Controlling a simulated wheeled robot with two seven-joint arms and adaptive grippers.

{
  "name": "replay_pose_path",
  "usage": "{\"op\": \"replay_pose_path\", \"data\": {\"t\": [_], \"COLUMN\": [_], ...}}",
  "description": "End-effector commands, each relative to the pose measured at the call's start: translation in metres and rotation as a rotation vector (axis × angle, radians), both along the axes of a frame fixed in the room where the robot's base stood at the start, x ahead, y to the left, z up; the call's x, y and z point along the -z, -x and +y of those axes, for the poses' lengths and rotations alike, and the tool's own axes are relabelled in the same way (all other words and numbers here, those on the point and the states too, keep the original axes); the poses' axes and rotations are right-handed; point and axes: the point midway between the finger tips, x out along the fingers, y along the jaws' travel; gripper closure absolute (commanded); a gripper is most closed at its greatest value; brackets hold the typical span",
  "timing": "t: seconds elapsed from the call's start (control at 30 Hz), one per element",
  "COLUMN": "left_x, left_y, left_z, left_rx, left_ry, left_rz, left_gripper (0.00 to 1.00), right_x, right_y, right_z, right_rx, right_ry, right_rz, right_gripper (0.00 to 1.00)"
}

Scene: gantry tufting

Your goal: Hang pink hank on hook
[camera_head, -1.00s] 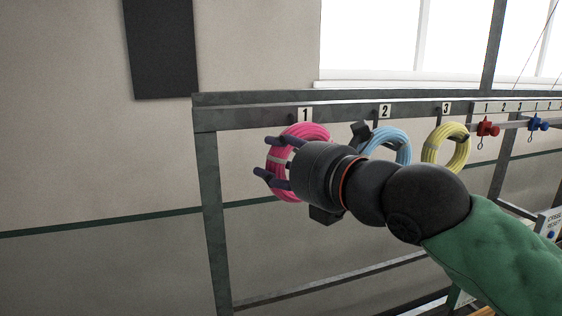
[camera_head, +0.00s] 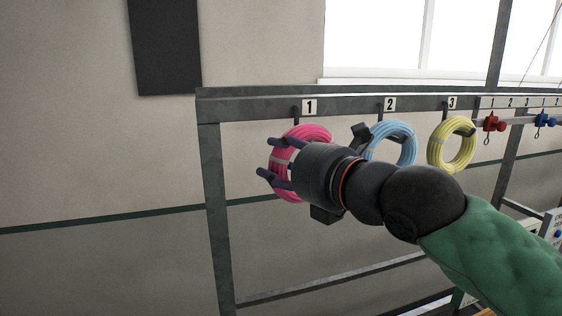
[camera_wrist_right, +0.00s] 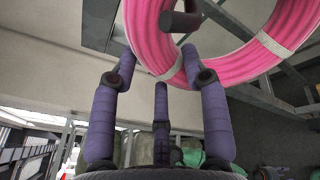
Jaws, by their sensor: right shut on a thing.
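The pink hank (camera_head: 287,187) is a ring of cord with a pale band, upright just below the hook (camera_head: 296,111) under label 1 on the rail. My right gripper (camera_head: 266,172) is shut on the hank, with its dark fingers across the ring's left side. In the right wrist view the pink hank (camera_wrist_right: 228,64) crosses the top, beyond the fingers of my right gripper (camera_wrist_right: 158,72). A dark hook end (camera_wrist_right: 180,21) overlaps the ring there. I cannot tell whether the ring bears on it. My left gripper is not in view.
A blue hank (camera_head: 404,140) hangs under label 2 and a yellow hank (camera_head: 436,150) under label 3. A dark block (camera_head: 361,135) sits by the blue hank. Red (camera_head: 493,122) and blue (camera_head: 543,120) clips are farther right. The grey rail (camera_head: 245,109) runs above, with a post (camera_head: 215,200) at left.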

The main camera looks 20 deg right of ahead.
Motion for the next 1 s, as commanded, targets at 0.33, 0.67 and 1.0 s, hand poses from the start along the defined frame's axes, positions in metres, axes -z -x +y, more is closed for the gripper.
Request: {"op": "replay_pose_path", "data": {"t": [0.33, 0.67, 1.0], "left_x": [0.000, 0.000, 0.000], "left_y": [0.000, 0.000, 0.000], "left_z": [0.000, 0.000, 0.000], "left_rx": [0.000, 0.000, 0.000], "left_ry": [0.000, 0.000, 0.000], "left_rz": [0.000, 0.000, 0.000], "left_gripper": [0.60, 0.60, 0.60], "right_x": [0.000, 0.000, -0.008], "right_y": [0.000, 0.002, 0.052], "right_z": [0.000, -0.001, -0.019], "right_rx": [0.000, 0.000, -0.002], "right_ry": [0.000, 0.000, -0.003], "right_rz": [-0.001, 0.000, -0.006], "right_gripper": [0.27, 0.27, 0.27]}}
